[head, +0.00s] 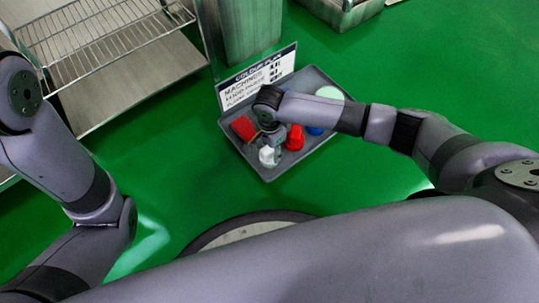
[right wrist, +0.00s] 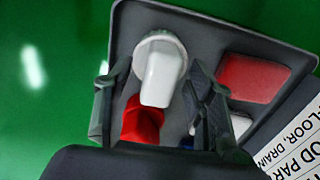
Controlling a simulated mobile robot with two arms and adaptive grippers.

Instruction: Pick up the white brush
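A white brush (right wrist: 162,72), with a round base and a thick pale handle, lies in a grey tray in the right wrist view. In the head view a white piece (head: 268,157) that appears to be this brush shows near the tray's front edge, partly behind my right gripper (head: 272,138). In the right wrist view my right gripper (right wrist: 157,95) is open, with one finger on each side of the brush handle. Gaps show between the handle and the fingers; the height between them is hard to tell. My left gripper is out of view.
The grey tray (head: 318,151) on the green floor also holds a red flat piece (head: 243,128), a red brush (head: 294,138), a blue piece (head: 315,130) and a pale round piece (head: 330,92). A lettered sign (head: 257,77) stands behind it. A wire rack (head: 100,32) is at left.

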